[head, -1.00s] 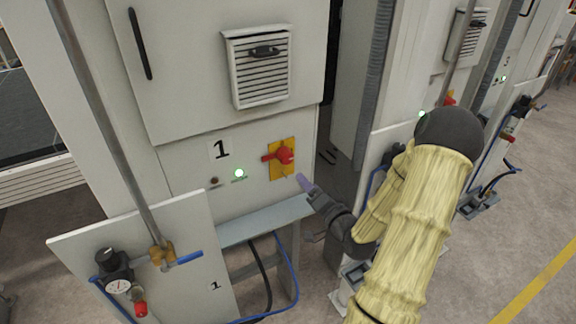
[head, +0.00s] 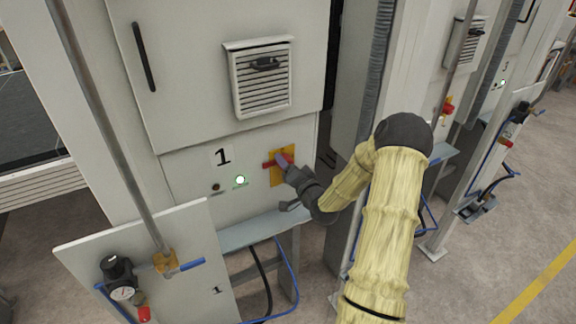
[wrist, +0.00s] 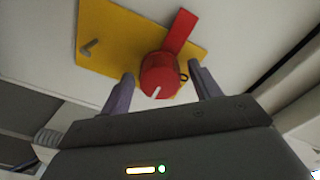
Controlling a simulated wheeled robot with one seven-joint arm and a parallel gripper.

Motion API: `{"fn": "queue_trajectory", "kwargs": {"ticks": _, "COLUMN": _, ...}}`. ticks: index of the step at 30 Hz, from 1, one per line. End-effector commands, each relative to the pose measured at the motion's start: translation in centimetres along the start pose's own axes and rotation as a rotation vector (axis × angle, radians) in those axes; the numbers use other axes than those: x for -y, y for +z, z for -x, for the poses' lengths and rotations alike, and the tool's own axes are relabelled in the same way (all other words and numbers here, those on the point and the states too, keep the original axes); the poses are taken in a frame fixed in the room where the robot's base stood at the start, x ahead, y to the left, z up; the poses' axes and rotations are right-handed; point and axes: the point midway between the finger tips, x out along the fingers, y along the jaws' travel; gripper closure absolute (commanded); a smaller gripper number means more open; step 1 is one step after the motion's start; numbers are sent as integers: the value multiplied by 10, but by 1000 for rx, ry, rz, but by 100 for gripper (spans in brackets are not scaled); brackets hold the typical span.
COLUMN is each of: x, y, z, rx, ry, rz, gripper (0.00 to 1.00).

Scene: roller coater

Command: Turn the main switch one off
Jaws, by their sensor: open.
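The main switch one is a red rotary knob with a handle (wrist: 162,72) on a yellow plate (wrist: 112,38), on the cabinet marked 1. In the head view the red handle (head: 270,164) points left, roughly horizontal, and my gripper partly hides the knob. My gripper (wrist: 162,84) is open, with one purple-grey finger on each side of the round red knob in the wrist view. A gap shows between the fingers and the knob there; whether either finger touches it I cannot tell. In the head view my gripper (head: 285,164) is at the plate.
A lit green lamp (head: 240,180) and a dark button (head: 215,187) sit left of the switch. A grey ledge (head: 262,230) juts out below. A panel with a gauge (head: 123,293) and blue-handled valve stands at front left. More cabinets stand to the right.

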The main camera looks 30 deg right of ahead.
Motion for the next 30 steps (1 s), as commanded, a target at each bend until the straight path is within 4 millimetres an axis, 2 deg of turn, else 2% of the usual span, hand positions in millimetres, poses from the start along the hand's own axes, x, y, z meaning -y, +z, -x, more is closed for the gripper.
{"fn": "queue_trajectory", "kwargs": {"ticks": 4, "x": 0, "y": 0, "z": 0, "rx": 0, "ry": 0, "rz": 0, "gripper": 39}}
{"fn": "queue_trajectory", "kwargs": {"ticks": 9, "x": 0, "y": 0, "z": 0, "rx": 0, "ry": 0, "rz": 0, "gripper": 73}}
{"fn": "queue_trajectory", "kwargs": {"ticks": 11, "x": 0, "y": 0, "z": 0, "rx": 0, "ry": 0, "rz": 0, "gripper": 82}}
{"fn": "queue_trajectory", "kwargs": {"ticks": 22, "x": -2, "y": 2, "z": 1, "rx": 0, "ry": 0, "rz": 37, "gripper": 82}}
{"fn": "queue_trajectory", "kwargs": {"ticks": 30, "x": -3, "y": 5, "z": 0, "rx": 1, "ry": -2, "rz": 172, "gripper": 82}}
